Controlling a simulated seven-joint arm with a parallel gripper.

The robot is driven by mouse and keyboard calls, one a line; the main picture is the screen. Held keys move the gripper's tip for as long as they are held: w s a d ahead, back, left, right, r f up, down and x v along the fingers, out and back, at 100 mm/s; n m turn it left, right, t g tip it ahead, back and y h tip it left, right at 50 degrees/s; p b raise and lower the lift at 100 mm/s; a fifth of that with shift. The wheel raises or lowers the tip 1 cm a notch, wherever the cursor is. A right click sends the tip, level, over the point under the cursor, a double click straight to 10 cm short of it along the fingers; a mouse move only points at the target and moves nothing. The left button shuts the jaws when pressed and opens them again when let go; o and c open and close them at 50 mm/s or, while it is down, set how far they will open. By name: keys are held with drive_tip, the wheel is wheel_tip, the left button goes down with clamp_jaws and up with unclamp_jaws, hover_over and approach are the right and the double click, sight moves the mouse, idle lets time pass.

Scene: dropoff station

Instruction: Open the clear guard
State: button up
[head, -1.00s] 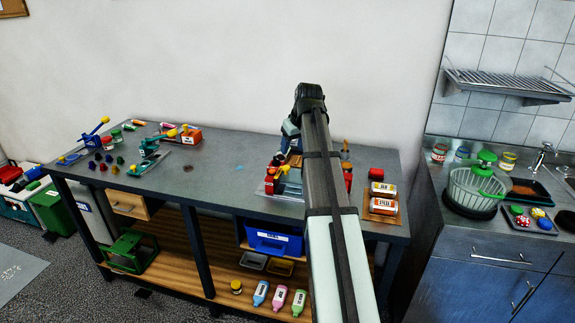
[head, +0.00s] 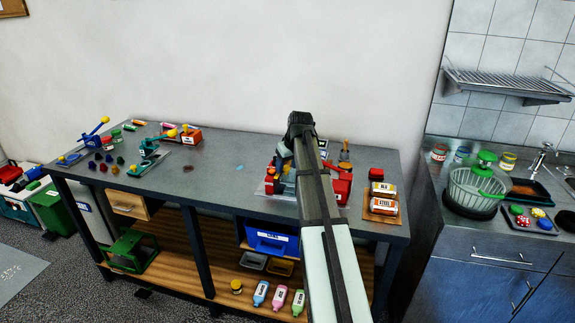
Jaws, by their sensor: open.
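A red machine (head: 340,188) stands on a light base plate (head: 266,188) at the right part of the grey workbench in the head view. My arm crosses in front of it and hides its middle. A clear guard cannot be made out at this size. A small part of my gripper or wrist (head: 284,152) shows at the left edge of my arm, just above the machine's left side. The fingertips are too small and hidden to make out, and I see nothing held. Whether it touches the machine cannot be told.
An orange tray with white bottles (head: 382,213) and a red block (head: 375,173) lie right of the machine. Lever devices, including a teal one (head: 149,158), stand at the bench's left. The bench middle (head: 220,160) is mostly clear. A sink counter (head: 433,215) stands at the right.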

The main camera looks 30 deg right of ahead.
drive_tip(key=shift+c, duration=0.4)
clamp_jaws()
